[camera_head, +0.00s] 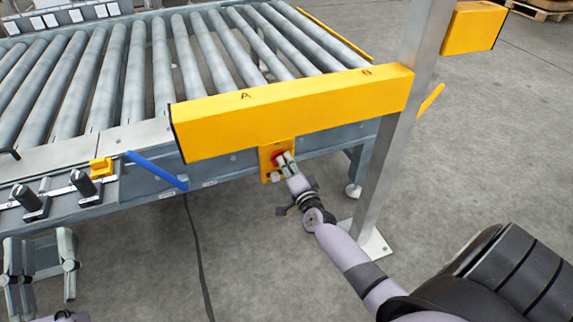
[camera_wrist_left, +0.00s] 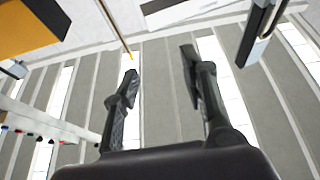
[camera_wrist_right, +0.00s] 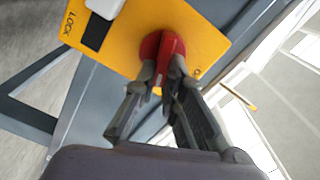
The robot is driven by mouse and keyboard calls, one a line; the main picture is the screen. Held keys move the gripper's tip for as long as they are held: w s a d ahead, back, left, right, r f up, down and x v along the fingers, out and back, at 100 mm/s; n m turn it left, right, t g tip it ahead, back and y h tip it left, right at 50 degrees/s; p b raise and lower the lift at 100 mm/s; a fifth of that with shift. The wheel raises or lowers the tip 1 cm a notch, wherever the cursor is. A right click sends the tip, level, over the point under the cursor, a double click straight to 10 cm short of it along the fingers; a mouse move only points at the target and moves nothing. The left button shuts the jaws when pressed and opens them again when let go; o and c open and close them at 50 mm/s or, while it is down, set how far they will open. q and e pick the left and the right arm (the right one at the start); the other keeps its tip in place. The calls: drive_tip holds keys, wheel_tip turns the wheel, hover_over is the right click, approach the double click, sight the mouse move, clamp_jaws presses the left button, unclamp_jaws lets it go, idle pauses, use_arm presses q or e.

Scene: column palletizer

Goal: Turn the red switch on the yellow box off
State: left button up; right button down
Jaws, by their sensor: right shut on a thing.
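The yellow box (camera_head: 266,172) is fixed to the side of the conveyor frame, below the long yellow beam. In the right wrist view the yellow box (camera_wrist_right: 205,32) carries the red switch (camera_wrist_right: 168,47), a round red knob with a raised grip. My right gripper (camera_wrist_right: 163,78) is shut on the grip of the red switch. In the head view the right gripper (camera_head: 284,170) covers part of the red switch (camera_head: 277,157). My left gripper (camera_head: 40,262) is at the lower left, far from the box. In the left wrist view it (camera_wrist_left: 157,70) is open and empty.
A yellow beam (camera_head: 295,108) marked A and B spans above the box. A metal post (camera_head: 388,140) stands right of it. The roller conveyor (camera_head: 130,75) lies behind. A blue lever (camera_head: 157,170) sticks out to the left. A dark cable (camera_head: 198,250) runs down to the floor.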

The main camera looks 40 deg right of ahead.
use_arm(q)
drive_tip(key=shift+s+a+r+t+h+b, duration=0.1)
drive_tip(key=shift+s+r+t+h+b, duration=0.1)
drive_tip(key=shift+s+r+t, duration=0.45)
drive_tip(key=shift+s+r+t+h+b, duration=0.1)
drive_tip(key=shift+s+r+t+b, duration=0.1)
drive_tip(key=shift+s+r+t, duration=0.5)
drive_tip(key=shift+s+a+r+t+h+b, duration=0.1)
drive_tip(key=shift+s+r+t+b, duration=0.2)
drive_tip(key=shift+r, duration=0.65)
use_arm(e)
drive_tip(key=shift+f+m, duration=0.2)
drive_tip(key=shift+m, duration=0.9)
drive_tip(key=shift+f+m, duration=0.15)
drive_tip(key=shift+m, duration=0.95)
drive_tip(key=c, duration=1.7)
unclamp_jaws()
use_arm(q)
drive_tip(key=shift+d+h, duration=0.1)
drive_tip(key=shift+h, duration=0.2)
use_arm(e)
drive_tip(key=v, duration=1.2)
drive_tip(key=shift+r, duration=0.1)
